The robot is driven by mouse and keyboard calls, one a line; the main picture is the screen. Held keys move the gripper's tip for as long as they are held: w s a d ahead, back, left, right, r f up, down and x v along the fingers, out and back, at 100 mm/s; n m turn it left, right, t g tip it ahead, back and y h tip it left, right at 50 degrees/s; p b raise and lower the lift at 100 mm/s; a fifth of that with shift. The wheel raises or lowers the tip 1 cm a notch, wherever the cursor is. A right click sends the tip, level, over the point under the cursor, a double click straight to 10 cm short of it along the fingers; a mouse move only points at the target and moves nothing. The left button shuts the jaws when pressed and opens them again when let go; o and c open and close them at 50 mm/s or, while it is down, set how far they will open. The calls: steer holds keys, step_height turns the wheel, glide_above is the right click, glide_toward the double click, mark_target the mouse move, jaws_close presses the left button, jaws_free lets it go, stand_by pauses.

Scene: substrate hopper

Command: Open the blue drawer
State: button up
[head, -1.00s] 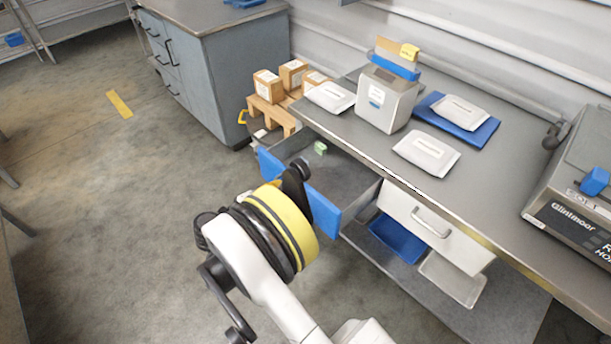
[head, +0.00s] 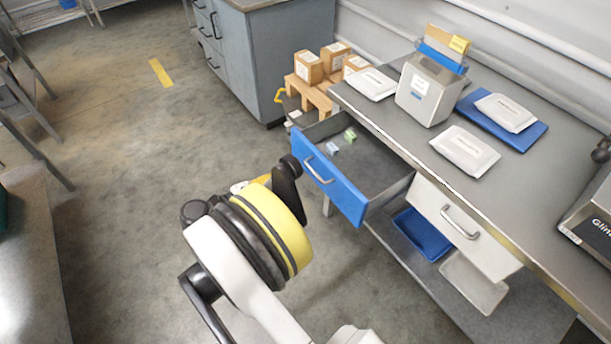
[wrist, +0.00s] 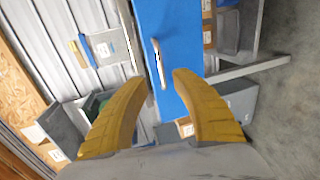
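The blue drawer (head: 336,192) stands pulled out from under the grey worktop at its left end. Its inside shows, with a small green item (head: 350,135) and a small pale blue item (head: 332,148) on the floor. Its metal handle (head: 319,172) is bare in the head view. In the wrist view the blue front (wrist: 178,50) and the handle (wrist: 158,62) lie ahead of my gripper (wrist: 160,78). The yellow fingers are spread apart, with nothing between them. In the head view the fingers are mostly hidden behind my wrist.
A white drawer (head: 462,222) beside it is shut. A blue tray (head: 422,234) and a pale tray (head: 473,283) lie on the shelf below. A grey cabinet (head: 245,70) and boxes on a wooden stand (head: 312,92) are behind.

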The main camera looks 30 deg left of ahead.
mark_target(315, 173)
steer(key=v, duration=0.2)
steer(key=shift+s+a+r, duration=0.1)
steer(key=shift+s, duration=0.2)
steer(key=o, duration=1.1)
steer(key=shift+n, duration=0.4)
steer(key=o, duration=0.4)
steer(key=shift+w+f+n, duration=0.1)
steer(key=shift+f+n, duration=0.1)
steer(key=shift+n, duration=0.7)
steer(key=w+d+n, duration=0.1)
steer(key=w+n, duration=0.2)
steer(key=n, duration=0.2)
steer(key=w+d+f+n+t, duration=0.1)
steer(key=w+n, duration=0.3)
steer(key=n, duration=0.1)
steer(key=w+d+f+n+t, duration=0.1)
steer(key=w+d+n, duration=0.1)
steer(key=n, duration=0.3)
steer(key=shift+w+d+f+h, duration=0.15)
steer(key=shift+w+h, duration=0.25)
steer(key=shift+w, duration=0.3)
